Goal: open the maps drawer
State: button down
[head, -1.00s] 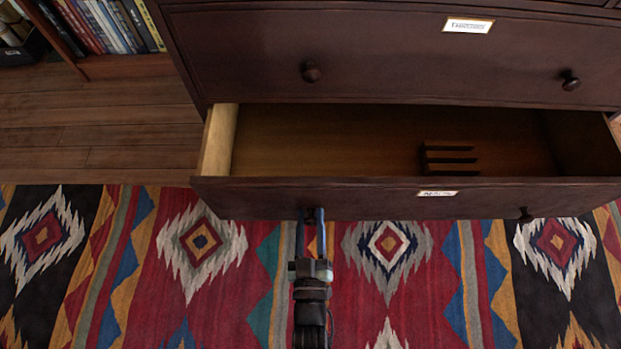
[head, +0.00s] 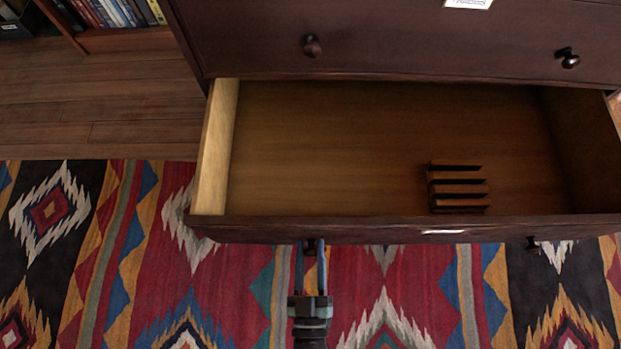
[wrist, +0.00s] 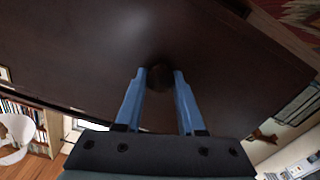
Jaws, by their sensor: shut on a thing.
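The maps drawer (head: 400,232) is a dark wooden drawer standing far out of its cabinet, its pale wooden inside showing in the head view. A small label (head: 443,231) sits on its front; its writing is too foreshortened to read. My gripper (head: 311,247) is at the drawer front, shut on the left round knob (wrist: 160,78). In the wrist view its two blue fingers stand on either side of the dark knob. The right knob (head: 532,243) is free. A slatted wooden piece (head: 457,188) lies inside the drawer toward the right.
The closed drawer above (head: 430,45) has two knobs and a label. A patterned rug (head: 110,260) covers the floor in front, with bare wood floor (head: 100,110) to the left. A bookshelf (head: 110,40) stands at the upper left. The rug before the drawer is clear.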

jog(key=c, duration=0.5)
grip_release()
jog(key=s+p, duration=0.2)
jog(key=s, duration=1.1)
jog(key=shift+p, duration=0.4)
